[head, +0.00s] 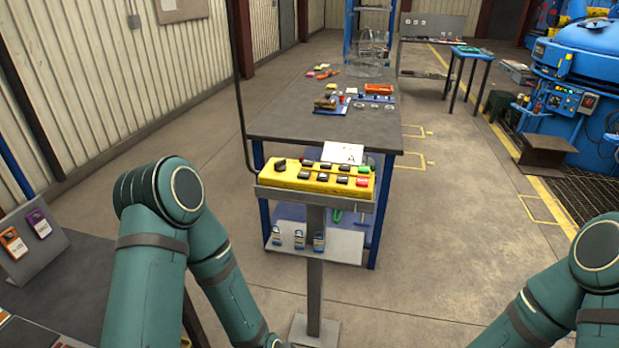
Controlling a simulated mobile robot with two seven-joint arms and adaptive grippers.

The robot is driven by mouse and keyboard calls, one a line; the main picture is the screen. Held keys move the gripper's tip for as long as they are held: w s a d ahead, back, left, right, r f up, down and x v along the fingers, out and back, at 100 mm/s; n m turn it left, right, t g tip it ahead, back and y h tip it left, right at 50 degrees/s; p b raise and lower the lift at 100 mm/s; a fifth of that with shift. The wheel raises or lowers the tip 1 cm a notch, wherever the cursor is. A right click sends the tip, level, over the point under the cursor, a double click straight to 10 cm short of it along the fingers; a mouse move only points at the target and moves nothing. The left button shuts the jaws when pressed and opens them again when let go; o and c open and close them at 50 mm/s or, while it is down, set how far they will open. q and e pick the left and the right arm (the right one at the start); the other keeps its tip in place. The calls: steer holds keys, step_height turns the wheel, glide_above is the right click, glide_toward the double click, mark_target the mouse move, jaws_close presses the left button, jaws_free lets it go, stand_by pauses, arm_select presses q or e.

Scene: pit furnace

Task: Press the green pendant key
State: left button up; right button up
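A yellow pendant (300,180) lies on a grey stand in the middle of the head view. Its top carries several dark keys in rows, with coloured keys at the right end. A small green key (364,169) shows there, just above a red key (362,182). My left arm comes in from the left, with its forearm running down out of the picture left of the stand. My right arm shows at the lower right edge. Both grippers are outside the view, and nothing visible touches the pendant.
A dark-topped workbench (290,112) with parts and a white sheet (342,153) stands behind the pendant. A cable hangs left of the pendant. A grey table with tagged cards (40,223) is at the left. Blue furnace equipment (585,65) stands far right.

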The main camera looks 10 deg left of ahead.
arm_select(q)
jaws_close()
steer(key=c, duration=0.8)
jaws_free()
